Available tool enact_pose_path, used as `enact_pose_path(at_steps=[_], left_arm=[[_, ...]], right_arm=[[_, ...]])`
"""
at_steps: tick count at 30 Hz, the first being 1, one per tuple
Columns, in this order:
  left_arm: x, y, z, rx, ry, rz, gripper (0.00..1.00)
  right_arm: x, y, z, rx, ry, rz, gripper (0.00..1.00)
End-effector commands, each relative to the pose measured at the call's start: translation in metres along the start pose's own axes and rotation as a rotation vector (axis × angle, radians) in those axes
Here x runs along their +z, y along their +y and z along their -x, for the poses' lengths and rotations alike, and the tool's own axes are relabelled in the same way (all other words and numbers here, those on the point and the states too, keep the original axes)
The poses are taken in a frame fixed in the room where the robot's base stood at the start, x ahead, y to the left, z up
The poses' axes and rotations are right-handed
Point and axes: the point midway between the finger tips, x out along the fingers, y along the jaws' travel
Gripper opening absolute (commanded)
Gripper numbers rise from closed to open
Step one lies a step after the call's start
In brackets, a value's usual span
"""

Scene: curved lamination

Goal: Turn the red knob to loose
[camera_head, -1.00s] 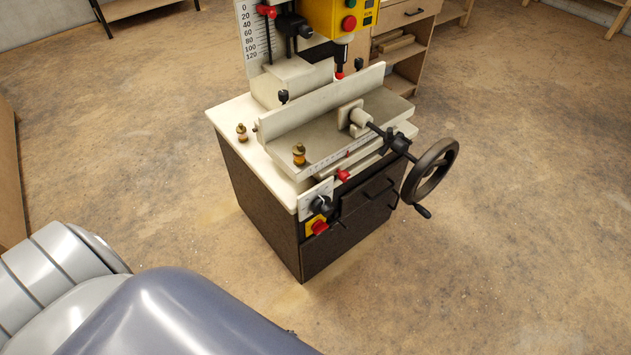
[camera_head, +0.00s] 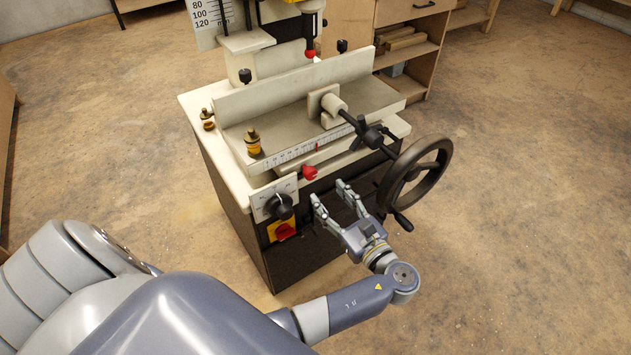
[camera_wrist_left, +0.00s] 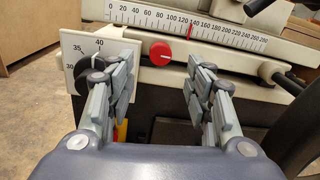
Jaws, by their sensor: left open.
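The red knob (camera_head: 309,172) sits on the front of the machine's white table, below the scale. In the left wrist view the red knob (camera_wrist_left: 160,53) shows round-faced with a white mark on it, between my fingers and beyond their tips. My left gripper (camera_head: 330,191) is open and empty, just below and in front of the knob, its fingers pointing toward the machine. The gripper (camera_wrist_left: 160,68) also shows in the wrist view, fingers wide apart. I see no contact with the knob. My right gripper is not in view.
A black dial (camera_head: 279,206) on a white plate and a red switch (camera_head: 285,231) on a yellow plate are left of my gripper. A large handwheel (camera_head: 415,175) stands close on the right. Open floor (camera_head: 520,260) lies to the right.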

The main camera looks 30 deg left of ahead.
Motion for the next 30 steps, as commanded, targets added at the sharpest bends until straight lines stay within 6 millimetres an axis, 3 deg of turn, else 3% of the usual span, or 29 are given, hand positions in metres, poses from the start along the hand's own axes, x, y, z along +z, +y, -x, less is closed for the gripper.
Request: enact_pose_path(at_steps=[3,10,15,23,24,30], left_arm=[[0.0,0.0,-0.025,0.0,-0.003,0.001,0.48],[-0.001,0.0,-0.061,0.001,0.0,0.0,0.48],[-0.001,0.0,-0.073,-0.001,0.002,0.0,0.48],[-0.001,0.0,-0.074,-0.001,0.003,0.0,0.48],[-0.001,0.0,-0.074,-0.001,0.003,0.0,0.46],[-0.001,0.0,-0.074,-0.001,0.003,0.0,0.03]], right_arm=[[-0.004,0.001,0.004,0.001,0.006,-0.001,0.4],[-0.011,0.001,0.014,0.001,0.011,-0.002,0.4],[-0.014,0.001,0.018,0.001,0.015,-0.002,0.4],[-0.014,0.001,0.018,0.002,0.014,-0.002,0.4],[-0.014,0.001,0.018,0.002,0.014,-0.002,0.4],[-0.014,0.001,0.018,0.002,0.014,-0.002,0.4]])
